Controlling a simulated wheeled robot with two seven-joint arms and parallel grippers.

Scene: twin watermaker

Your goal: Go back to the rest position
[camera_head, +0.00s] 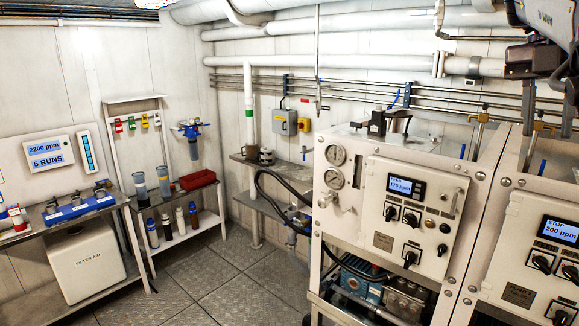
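My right arm comes in at the top right corner, with its dark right gripper (532,62) raised in front of the wall pipes, high above the control panels. My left gripper is not in view.
A white watermaker unit (415,215) reading 175 ppm stands right of centre. Another panel (545,245) reading 200 ppm is at the right edge. Shelves with bottles and a red bin (197,179) stand at left. The floor (235,280) between is clear.

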